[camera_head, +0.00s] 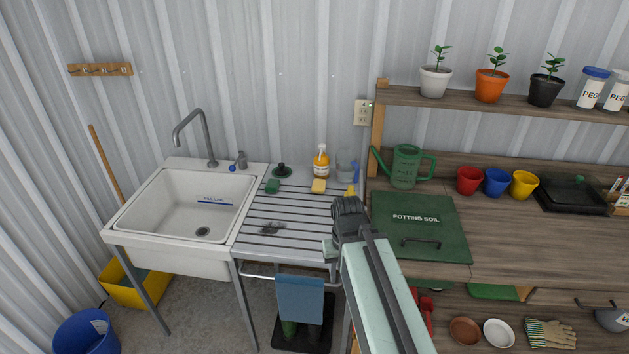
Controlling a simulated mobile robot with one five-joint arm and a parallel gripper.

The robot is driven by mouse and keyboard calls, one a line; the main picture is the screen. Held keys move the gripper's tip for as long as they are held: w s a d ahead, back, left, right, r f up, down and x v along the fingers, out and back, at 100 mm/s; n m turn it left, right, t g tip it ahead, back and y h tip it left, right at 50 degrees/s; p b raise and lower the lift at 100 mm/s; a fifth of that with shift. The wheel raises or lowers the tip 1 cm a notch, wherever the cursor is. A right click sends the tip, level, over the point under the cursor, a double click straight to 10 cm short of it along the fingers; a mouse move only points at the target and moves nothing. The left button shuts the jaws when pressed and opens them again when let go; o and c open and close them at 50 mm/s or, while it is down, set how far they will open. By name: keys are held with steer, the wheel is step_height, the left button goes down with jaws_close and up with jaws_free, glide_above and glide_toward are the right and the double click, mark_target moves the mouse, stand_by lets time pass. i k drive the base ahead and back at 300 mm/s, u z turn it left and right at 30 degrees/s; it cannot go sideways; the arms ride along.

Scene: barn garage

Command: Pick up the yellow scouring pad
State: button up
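The yellow scouring pad (319,186) lies on the ribbed metal drainboard (300,212), towards its back right, in front of an amber bottle. It looks like a small yellow block. A smaller yellow item (350,190) is right of it, partly hidden by my arm. My mint-green arm rises from the bottom of the view to a dark joint at the drainboard's right edge, apart from the pad.
A green pad (273,186) and a dark-green round item (282,170) lie left of the pad. The amber bottle (321,163) and a clear bottle (346,165) stand behind. A small dark shape (272,228) marks the middle drainboard. The sink (150,253) is left, the potting bench (500,235) right.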

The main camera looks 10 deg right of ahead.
mark_target(318, 186)
steer(key=u, duration=0.4)
steer(key=i, duration=1.25)
steer(key=u, duration=1.15)
steer(key=i, duration=0.35)
steer(key=u, duration=0.15)
steer(key=k, duration=0.85)
steer(key=u, duration=0.15)
steer(key=i, duration=0.9)
steer(key=z, duration=0.1)
